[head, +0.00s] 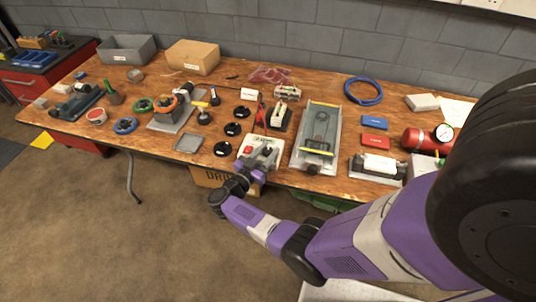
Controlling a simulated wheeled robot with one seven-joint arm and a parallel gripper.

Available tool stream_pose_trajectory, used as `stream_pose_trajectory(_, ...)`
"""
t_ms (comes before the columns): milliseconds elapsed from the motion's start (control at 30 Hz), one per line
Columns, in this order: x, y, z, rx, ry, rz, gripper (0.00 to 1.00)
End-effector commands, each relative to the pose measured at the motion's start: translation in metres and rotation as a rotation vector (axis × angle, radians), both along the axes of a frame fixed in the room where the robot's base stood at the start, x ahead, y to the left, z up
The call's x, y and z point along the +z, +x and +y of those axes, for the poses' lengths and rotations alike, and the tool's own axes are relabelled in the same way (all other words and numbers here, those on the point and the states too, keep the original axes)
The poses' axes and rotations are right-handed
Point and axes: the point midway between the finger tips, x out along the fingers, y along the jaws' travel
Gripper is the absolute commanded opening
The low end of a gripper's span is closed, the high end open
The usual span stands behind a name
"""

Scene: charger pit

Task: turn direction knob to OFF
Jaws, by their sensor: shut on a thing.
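A white control box (273,143) sits at the front edge of the wooden table, with small dark lettering along its top and a red part (266,152) on its face. My purple arm reaches in from the right, and my gripper (250,160) is at the front left of this box, over its face. The gripper is shut on what appears to be the direction knob, which the fingers hide. The knob's pointer and position marks cannot be read from here.
A grey tray with a green-grey device (318,130) stands right of the box. Black discs (222,149) lie to its left. A red-handled tool (261,113) and a black and white device (280,116) stand behind. Open floor lies in front of the table.

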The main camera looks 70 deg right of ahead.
Motion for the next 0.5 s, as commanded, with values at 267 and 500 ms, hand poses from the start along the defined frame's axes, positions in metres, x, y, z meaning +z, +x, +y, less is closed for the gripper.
stream_pose_trajectory(267,-0.0014,-0.0004,-0.0002,-0.069,0.001,0.002,0.0)
stream_pose_trajectory(500,-0.0005,-0.0012,-0.0002,-0.079,0.0,0.002,0.0)
